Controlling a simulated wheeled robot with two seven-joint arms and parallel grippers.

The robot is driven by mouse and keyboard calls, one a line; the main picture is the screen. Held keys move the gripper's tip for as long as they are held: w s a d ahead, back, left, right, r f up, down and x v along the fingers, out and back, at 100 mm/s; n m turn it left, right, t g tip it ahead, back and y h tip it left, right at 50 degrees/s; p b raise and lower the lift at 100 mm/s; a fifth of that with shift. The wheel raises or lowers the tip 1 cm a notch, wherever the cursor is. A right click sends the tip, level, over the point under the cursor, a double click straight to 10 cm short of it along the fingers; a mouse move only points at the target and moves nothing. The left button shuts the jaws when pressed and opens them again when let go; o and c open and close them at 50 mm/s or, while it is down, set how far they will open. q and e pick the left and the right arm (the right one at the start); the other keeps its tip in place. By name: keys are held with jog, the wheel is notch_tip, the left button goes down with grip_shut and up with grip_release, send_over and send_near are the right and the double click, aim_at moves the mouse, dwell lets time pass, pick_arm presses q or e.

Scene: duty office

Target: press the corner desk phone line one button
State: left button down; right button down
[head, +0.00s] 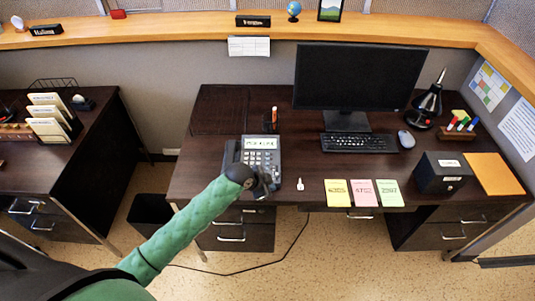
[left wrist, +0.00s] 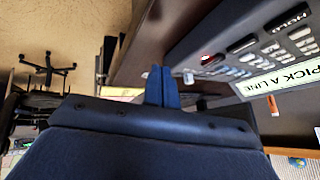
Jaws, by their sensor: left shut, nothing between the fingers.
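The desk phone (head: 263,157) sits on the left part of the dark desk, with a keypad and a lit display reading "PICK A LINE" (left wrist: 285,78). The left wrist view shows the phone (left wrist: 225,27) close by at upper right, turned on its side, with a HOLD key (left wrist: 287,18), several other keys and a small red spot (left wrist: 206,58). My left gripper (head: 266,187) is at the phone's near edge; its dark fingers (left wrist: 161,86) are shut and empty. Contact with a key cannot be made out. Which key is line one is too small to read. My right gripper is out of view.
The desk (head: 225,178) also holds a white key tag (head: 300,184), several coloured notes (head: 362,193), a keyboard (head: 359,142), a monitor (head: 360,76) and a black box (head: 443,172). An orange pen (head: 274,115) stands behind the phone. Bare desk lies left of the phone.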

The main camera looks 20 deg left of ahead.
aim_at(267, 154)
pick_arm(q)
jog(key=w+a+r+m, duration=0.2)
jog(key=w+r, duration=0.3)
jog(key=w, duration=0.3)
jog(key=w+a+r+m+t+h, duration=0.1)
jog(key=w+a+r+m, duration=0.1)
jog(key=w+a+r, duration=0.3)
jog(key=w, duration=0.3)
jog(key=shift+r+m, duration=0.3)
jog(key=shift+r, duration=0.1)
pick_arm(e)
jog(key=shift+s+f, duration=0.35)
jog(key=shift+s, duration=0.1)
pick_arm(q)
jog(key=shift+s+f, duration=0.1)
jog(key=shift+f, duration=0.05)
